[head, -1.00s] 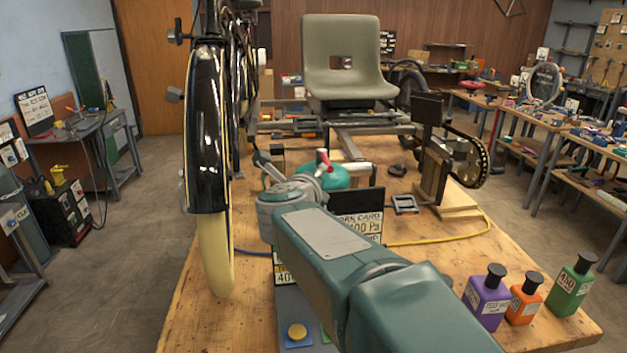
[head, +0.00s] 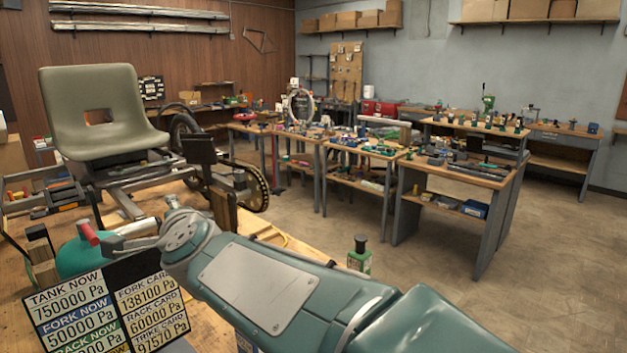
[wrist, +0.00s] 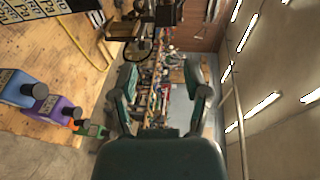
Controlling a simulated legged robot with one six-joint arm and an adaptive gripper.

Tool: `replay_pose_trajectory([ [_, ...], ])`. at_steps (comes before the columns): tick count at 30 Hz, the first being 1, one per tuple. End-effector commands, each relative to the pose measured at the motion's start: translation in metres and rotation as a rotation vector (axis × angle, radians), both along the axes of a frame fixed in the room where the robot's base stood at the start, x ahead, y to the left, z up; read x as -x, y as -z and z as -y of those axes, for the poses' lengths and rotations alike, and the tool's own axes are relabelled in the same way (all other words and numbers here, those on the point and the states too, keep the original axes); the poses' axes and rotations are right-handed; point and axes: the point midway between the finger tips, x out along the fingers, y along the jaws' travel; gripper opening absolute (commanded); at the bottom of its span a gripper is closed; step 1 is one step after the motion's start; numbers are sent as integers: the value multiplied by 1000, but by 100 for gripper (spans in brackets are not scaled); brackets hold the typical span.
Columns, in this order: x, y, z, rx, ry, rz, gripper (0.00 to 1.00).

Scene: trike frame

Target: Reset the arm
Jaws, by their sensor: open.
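My gripper (wrist: 162,88) shows in the wrist view with its two dark green fingers spread apart and nothing between them. It is held up in free air, with the room behind it turned sideways. In the head view my teal arm (head: 265,285) reaches from the lower right toward the workbench at left. I cannot make out the gripper's fingers there.
The wooden workbench (head: 205,318) bears the trike frame with its grey seat (head: 100,120), a teal tank (head: 80,258) and a pressure board (head: 108,312). A green bottle (head: 359,258) stands behind my arm. Open floor (head: 440,285) lies at right.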

Motion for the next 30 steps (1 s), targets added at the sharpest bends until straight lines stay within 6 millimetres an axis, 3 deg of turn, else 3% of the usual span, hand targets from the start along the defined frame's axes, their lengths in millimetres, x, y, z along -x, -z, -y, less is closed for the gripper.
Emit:
replay_pose_trajectory([
  [1, -1, -3, 33, 81, -17, 40, 61],
  [8, 27, 32, 157, 524, -138, 133, 61],
  [14, 80, 87, 263, 910, -233, 84, 61],
  [18, 126, 129, 329, 1145, -300, -17, 61],
  [21, 160, 156, 369, 1281, -345, -107, 61],
  [24, 187, 175, 396, 1372, -383, -187, 61],
  [30, 207, 188, 414, 1434, -416, -250, 61],
])
